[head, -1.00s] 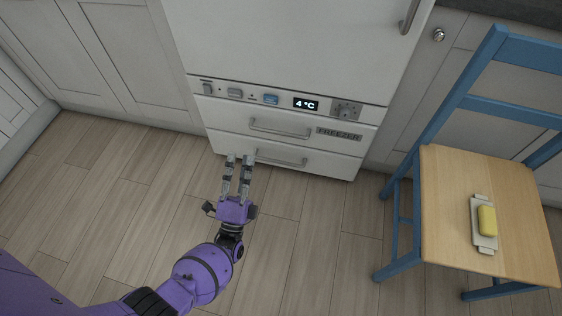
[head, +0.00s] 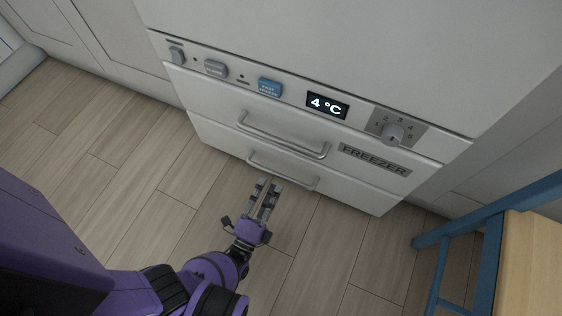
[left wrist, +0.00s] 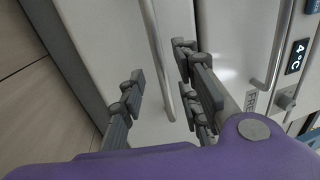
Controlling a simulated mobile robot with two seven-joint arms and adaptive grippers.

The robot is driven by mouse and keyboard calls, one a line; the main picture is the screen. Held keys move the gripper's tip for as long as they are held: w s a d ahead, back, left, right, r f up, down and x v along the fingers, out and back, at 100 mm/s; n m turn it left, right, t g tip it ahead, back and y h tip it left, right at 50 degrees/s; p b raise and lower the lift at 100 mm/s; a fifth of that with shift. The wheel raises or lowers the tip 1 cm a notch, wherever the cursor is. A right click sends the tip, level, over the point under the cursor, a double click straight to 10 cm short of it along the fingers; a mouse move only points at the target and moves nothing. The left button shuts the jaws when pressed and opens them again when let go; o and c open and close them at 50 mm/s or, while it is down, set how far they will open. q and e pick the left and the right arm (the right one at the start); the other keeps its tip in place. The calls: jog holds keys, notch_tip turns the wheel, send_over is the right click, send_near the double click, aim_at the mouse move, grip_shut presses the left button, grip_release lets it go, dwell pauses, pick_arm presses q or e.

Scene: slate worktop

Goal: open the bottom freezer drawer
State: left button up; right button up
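The bottom freezer drawer (head: 350,197) is a white front at the foot of the fridge-freezer, and it looks shut. Its grey bar handle (head: 290,175) also shows in the left wrist view (left wrist: 158,50). My left gripper (head: 267,184) is at the bottom drawer's handle, close to the floor. In the left wrist view my left gripper (left wrist: 157,68) is open, with the handle appearing between its two fingers. I see no finger closed on the bar. My right gripper is not in view.
The upper freezer drawer (head: 215,98), with its own handle (head: 280,139), is just above and shut. A control strip with a 4 °C display (head: 327,105) runs above it. A blue chair (head: 470,262) stands at the right. The wooden floor in front is clear.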

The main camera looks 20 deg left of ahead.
aim_at(278, 173)
pick_arm(q)
jog(key=w, duration=0.2)
jog(key=w+r, duration=0.1)
jog(key=w, duration=0.2)
jog(key=shift+d, duration=0.1)
jog(key=shift+w, duration=0.25)
jog(key=shift+w+r, duration=0.1)
jog(key=c, duration=0.7)
grip_shut()
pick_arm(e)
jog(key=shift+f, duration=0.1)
